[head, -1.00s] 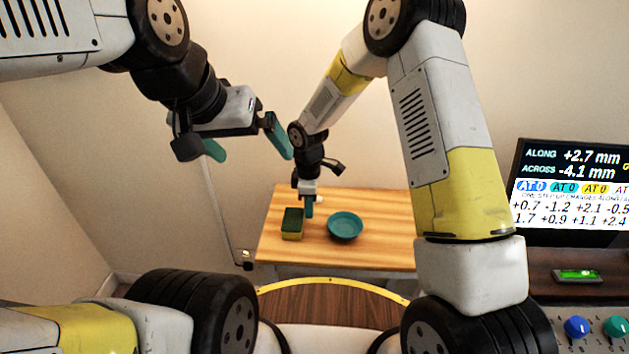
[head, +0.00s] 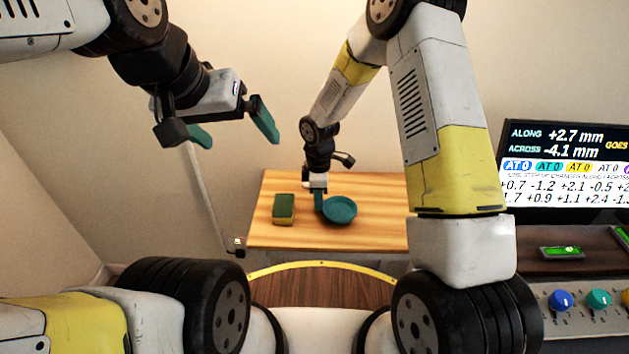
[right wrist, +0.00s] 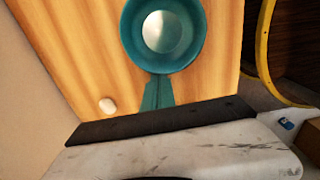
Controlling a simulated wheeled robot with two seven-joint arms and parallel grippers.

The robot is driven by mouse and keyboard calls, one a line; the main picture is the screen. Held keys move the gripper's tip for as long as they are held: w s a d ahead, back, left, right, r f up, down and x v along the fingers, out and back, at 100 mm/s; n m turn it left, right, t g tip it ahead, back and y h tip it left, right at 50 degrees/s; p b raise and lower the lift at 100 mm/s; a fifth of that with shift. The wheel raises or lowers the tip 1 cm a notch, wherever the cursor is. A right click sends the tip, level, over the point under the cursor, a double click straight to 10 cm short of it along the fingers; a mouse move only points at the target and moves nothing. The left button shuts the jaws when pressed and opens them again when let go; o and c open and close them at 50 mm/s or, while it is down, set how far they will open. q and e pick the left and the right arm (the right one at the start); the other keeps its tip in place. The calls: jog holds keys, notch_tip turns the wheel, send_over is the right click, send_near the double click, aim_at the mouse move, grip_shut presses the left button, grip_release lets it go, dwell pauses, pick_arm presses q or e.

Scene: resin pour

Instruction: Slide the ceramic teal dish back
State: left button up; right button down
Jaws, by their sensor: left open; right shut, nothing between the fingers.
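The teal dish (head: 341,208) is round and shallow and sits upright on the wooden table, right of the sponge. In the right wrist view the dish (right wrist: 188,57) is at the top, with a pale glare in its middle. My right gripper (head: 319,207) points down at the dish's left side, its teal fingers shut and empty. In the right wrist view its fingertips (right wrist: 158,80) meet the dish's rim; whether they touch it I cannot tell. My left gripper (head: 232,128) is open and empty, held high at the left, away from the table.
A green and yellow sponge (head: 283,208) lies on the wooden table (head: 385,222), left of my right gripper. A small white object (right wrist: 107,105) is near the table's edge. A screen (head: 570,165) and a knob panel (head: 580,300) stand at the right. The table right of the dish is clear.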

jog(key=d, duration=1.5)
jog(key=shift+w, duration=0.1)
